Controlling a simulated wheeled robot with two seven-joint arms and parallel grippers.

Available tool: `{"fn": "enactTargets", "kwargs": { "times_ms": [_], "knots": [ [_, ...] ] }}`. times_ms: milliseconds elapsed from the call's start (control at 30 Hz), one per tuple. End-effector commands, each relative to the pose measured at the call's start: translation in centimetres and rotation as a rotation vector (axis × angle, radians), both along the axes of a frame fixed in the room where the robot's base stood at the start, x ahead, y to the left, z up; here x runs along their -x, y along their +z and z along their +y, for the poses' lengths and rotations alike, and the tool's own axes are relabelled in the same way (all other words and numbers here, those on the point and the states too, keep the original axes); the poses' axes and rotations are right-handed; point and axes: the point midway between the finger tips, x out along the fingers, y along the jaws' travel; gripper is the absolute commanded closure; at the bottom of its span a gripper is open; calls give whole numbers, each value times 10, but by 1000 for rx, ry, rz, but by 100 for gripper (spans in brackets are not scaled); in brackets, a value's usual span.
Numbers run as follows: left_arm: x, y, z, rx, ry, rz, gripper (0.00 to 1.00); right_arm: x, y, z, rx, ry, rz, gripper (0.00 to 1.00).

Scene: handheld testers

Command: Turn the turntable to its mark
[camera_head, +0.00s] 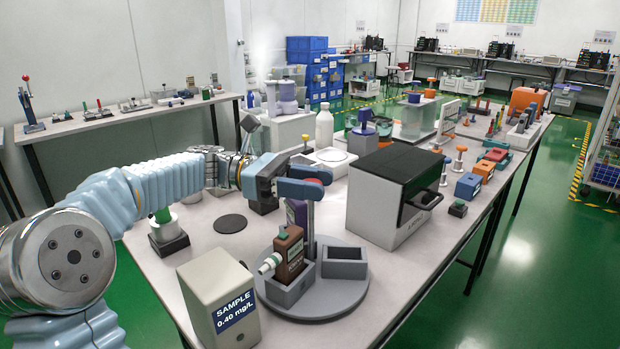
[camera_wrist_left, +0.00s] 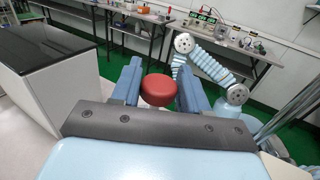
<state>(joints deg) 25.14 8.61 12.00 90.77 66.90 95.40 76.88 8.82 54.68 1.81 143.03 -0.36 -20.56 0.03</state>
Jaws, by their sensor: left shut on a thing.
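The turntable (camera_head: 318,308) is a round grey disc on the near part of the table. A grey post (camera_head: 311,225) stands on it, topped by a red knob (camera_head: 317,174). My left gripper (camera_head: 303,183) is shut on this knob; in the left wrist view the red knob (camera_wrist_left: 159,90) sits between the two blue fingers (camera_wrist_left: 160,88). A purple bottle (camera_head: 297,214) is partly hidden behind. I cannot make out the mark. My right gripper is not in view.
A grey "SAMPLE 0.40 mg/L" box (camera_head: 219,302) stands close to the turntable's left. A white instrument with a black top (camera_head: 395,190) stands behind it to the right. A dark round pad (camera_head: 230,223) lies left. Bare table shows at the front right.

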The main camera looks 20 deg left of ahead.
Motion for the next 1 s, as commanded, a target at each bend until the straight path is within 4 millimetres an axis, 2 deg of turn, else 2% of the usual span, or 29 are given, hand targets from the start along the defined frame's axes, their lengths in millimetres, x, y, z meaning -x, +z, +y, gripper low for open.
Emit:
{"fn": "enactTargets", "kwargs": {
  "times_ms": [500, 1000],
  "knots": [
    [0, -1, -1, -2, -162, 2, 100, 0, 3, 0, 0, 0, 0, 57],
    [0, -1, -1, -2, -187, 2, 100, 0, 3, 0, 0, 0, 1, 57]
  ]
}}
